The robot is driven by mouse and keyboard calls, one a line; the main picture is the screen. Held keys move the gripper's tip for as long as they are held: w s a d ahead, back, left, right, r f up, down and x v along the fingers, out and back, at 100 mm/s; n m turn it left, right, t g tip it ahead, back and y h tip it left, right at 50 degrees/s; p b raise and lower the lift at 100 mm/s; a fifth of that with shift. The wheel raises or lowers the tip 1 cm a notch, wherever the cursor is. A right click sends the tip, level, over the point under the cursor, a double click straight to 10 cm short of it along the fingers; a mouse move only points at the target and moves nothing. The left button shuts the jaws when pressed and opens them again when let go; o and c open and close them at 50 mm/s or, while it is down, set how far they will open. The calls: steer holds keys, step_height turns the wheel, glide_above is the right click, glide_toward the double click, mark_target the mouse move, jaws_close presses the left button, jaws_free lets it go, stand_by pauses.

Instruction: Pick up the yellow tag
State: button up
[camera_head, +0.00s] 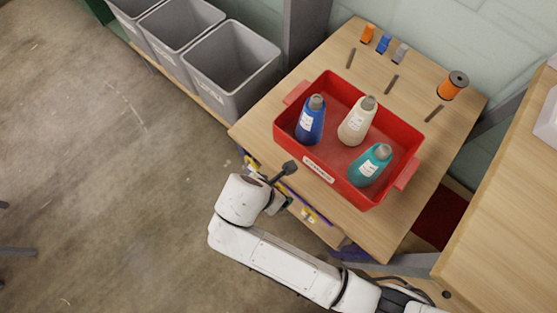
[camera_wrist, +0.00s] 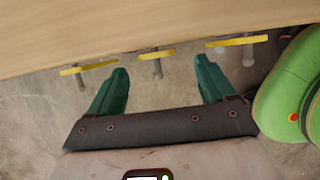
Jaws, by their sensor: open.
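Several thin yellow pieces hang on grey pegs at the table edge in the wrist view: a left yellow tag (camera_wrist: 86,69), a middle yellow tag (camera_wrist: 154,55) and a right yellow tag (camera_wrist: 237,41). My gripper (camera_wrist: 160,70) is open and empty, with two teal fingers pointing toward the table edge. The middle tag lies between and just beyond the fingertips, apart from them. In the head view small yellow bits (camera_head: 308,216) show under the table's front edge; my arm hides part of that edge.
The wooden table (camera_head: 240,130) bears a red tray (camera_head: 405,172) with blue, cream and teal bottles, plus small spools behind it. Grey bins (camera_head: 236,70) stand at the left. A green object (camera_wrist: 285,95) sits close to the right finger.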

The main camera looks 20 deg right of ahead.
steer(key=b+x, duration=0.1)
steer(key=x, duration=0.3)
steer(key=b+x, duration=0.1)
steer(key=x, duration=0.2)
steer(key=shift+w+a+f, duration=0.1)
steer(key=shift+w+f, duration=0.1)
steer(key=shift+f, duration=0.25)
steer(key=c, duration=1)
